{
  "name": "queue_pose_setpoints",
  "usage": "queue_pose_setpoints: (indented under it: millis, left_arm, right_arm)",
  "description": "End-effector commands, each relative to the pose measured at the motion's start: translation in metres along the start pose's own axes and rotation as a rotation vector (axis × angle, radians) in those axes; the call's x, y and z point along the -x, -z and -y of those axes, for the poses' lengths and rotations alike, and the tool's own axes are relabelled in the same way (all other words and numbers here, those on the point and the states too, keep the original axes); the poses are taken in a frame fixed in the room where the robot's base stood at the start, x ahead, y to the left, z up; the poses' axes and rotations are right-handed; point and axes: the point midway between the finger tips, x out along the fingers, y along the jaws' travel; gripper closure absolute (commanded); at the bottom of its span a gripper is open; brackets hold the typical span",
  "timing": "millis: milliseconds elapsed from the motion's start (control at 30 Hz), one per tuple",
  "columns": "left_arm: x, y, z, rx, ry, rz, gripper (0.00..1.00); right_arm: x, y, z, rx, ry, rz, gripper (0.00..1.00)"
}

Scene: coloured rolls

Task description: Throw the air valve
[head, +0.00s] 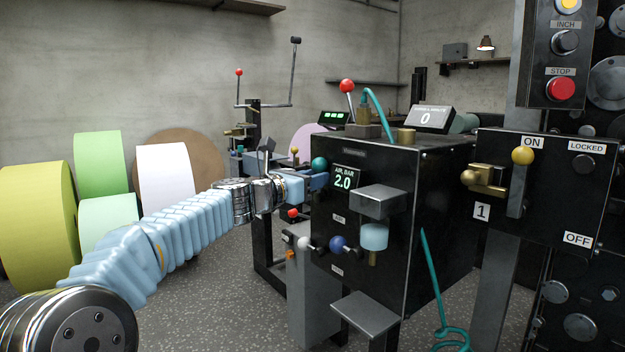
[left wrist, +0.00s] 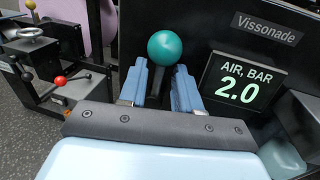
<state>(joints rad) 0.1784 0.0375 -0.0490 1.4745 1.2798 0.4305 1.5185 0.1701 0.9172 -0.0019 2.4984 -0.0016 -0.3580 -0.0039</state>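The panel on the black machine (head: 420,175) has a lit display (head: 345,183) that reads "AIR, BAR 2.0". A teal ball knob (head: 320,163), which looks like the air valve's handle, is just left of the display. My left gripper (head: 318,180) is at the panel, just below the ball. In the left wrist view the teal ball (left wrist: 167,47) shows at the tips of the gripper (left wrist: 160,74). One finger is on each side, with a dark gap between them. The fingers are apart; contact with the knob cannot be told. My right gripper is not in view.
A blue knob (head: 338,243), a grey box (head: 378,201) and a grey shelf (head: 364,308) stick out below and right of the display. A red-knobbed lever (head: 347,87) stands on top. Coloured rolls (head: 100,164) stand at left. An ON/OFF panel (head: 547,190) is at right.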

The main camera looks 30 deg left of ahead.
Motion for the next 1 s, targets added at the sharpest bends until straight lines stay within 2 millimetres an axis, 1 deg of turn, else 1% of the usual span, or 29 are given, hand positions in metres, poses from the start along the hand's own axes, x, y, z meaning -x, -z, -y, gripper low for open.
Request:
queue_pose_setpoints:
  millis: [33,100,200,500,667,867,1000]
  left_arm:
    - [0.0,0.0,0.0,0.0,0.0,0.0,0.76]
    - [0.0,0.0,0.0,0.0,0.0,0.0,0.86]
    - [0.0,-0.001,0.0,0.0,0.0,0.001,1.0]
    - [0.001,-0.004,0.0,-0.001,-0.002,0.006,1.0]
    - [0.001,-0.007,-0.001,0.009,-0.003,0.006,1.0]
    - [0.001,-0.012,-0.005,0.075,-0.004,-0.006,1.0]
    - [0.0,-0.015,-0.009,0.164,-0.004,-0.023,1.0]
  right_arm:
    - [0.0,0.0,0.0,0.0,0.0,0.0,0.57]
    - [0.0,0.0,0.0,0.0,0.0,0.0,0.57]
    - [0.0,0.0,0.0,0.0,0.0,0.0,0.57]
    - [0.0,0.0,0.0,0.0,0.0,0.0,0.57]
    - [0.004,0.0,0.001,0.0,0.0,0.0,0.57]
    - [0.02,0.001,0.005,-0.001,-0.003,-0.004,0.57]
    - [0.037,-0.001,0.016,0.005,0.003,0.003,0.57]
